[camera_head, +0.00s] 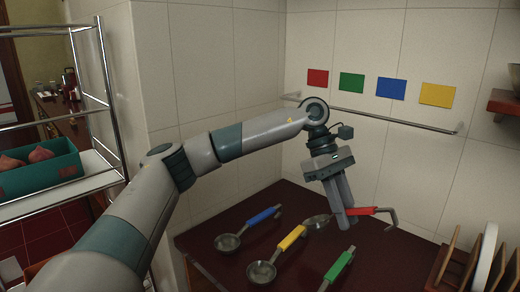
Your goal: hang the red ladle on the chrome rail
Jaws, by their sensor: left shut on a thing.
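My left gripper (347,222) points down over the dark counter and is shut on the red ladle (365,211) by its red handle. The ladle's metal bowl shows to the left of the fingers and its hooked end to the right. It looks held around counter height; I cannot tell whether the bowl touches the counter. The chrome rail (400,120) runs along the tiled wall behind, above the ladle. No ladle hangs on it. A red card (318,78) is on the wall above the rail's left part. My right gripper is not in view.
Blue (262,216), yellow (291,238) and green (340,264) ladles lie on the counter (215,268). A wooden rack (455,270) with a white plate stands at the right. A metal shelf (100,178) with a teal bin is at left.

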